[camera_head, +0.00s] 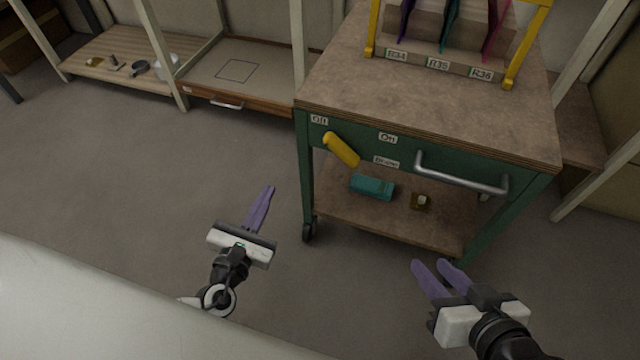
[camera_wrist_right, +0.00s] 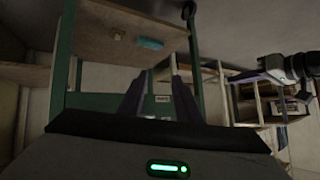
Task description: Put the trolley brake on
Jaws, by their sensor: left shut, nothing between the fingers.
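The trolley (camera_head: 430,110) has a green frame and a brown top. A yellow brake lever (camera_head: 342,150) sits on its front panel. The lever slants, upper end near the "Off" label (camera_head: 319,119), lower end toward the "Brake" label (camera_head: 386,162). The "On" label (camera_head: 388,138) is to its right. My left gripper (camera_head: 266,190) is shut and empty, left of the trolley and below the lever in the picture. My right gripper (camera_head: 434,265) is open and empty, in front of the trolley's lower shelf. Its fingers (camera_wrist_right: 158,95) show apart in the right wrist view, where I cannot make out the lever.
A metal handle (camera_head: 460,178) crosses the trolley front, right of the lever. A teal box (camera_head: 372,187) and a small brown item (camera_head: 421,201) lie on the lower shelf. A yellow-framed rack (camera_head: 450,68) stands on top. Shelving lines the back left; the floor before it is clear.

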